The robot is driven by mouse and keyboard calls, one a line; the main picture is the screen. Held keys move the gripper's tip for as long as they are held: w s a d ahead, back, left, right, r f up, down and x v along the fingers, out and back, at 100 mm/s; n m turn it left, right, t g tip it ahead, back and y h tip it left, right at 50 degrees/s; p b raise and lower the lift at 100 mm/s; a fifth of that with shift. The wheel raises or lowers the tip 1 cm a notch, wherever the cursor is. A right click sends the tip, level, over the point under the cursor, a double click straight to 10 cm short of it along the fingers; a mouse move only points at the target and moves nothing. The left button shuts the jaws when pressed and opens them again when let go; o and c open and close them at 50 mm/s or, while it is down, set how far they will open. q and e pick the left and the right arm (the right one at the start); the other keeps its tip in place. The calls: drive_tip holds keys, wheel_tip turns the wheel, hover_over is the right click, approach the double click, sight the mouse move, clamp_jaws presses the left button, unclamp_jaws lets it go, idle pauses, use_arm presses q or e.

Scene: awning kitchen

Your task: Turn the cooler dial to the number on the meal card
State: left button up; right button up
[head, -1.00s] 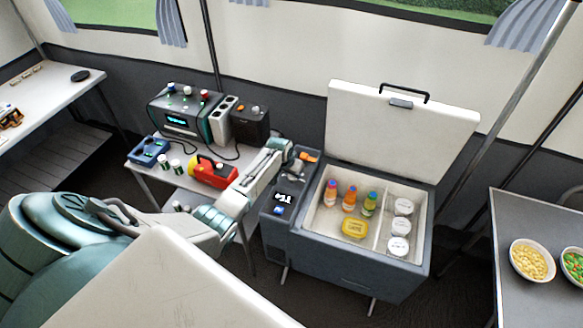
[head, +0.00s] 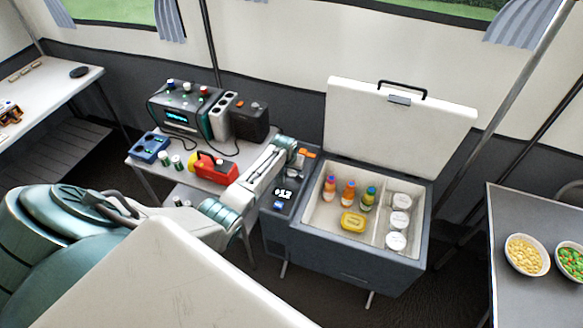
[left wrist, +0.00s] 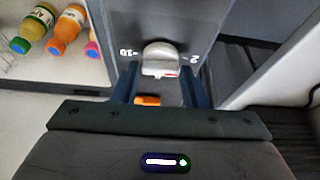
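The cooler (head: 350,262) stands open, its lid (head: 390,120) raised. The dial (left wrist: 161,57) is a pale rounded knob on the cooler's dark panel, with a small red mark at its lower edge. Labels like -10 and 2 flank it. My left gripper (left wrist: 160,70) has one finger on each side of the dial, with what look like narrow gaps, so it seems open around it. In the head view my left gripper (head: 295,166) is over the panel and hides most of the dial. A lit display (head: 283,192) is too small to read surely. No meal card is distinguishable. My right gripper is out of view.
Bottles (head: 348,193), a yellow tub (head: 353,221) and white-lidded tubs (head: 400,221) are inside the cooler. A side table holds a red and yellow object (head: 213,168) and dark devices. A grey table (head: 510,215) with bowls is at the right.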

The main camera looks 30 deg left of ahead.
use_arm(q)
drive_tip(key=o, duration=0.3)
drive_tip(key=shift+r, duration=0.1)
drive_tip(key=v, duration=1)
drive_tip(key=shift+s+r+b, duration=0.2)
drive_tip(key=shift+r+b, duration=0.15)
drive_tip(key=shift+b, duration=0.05)
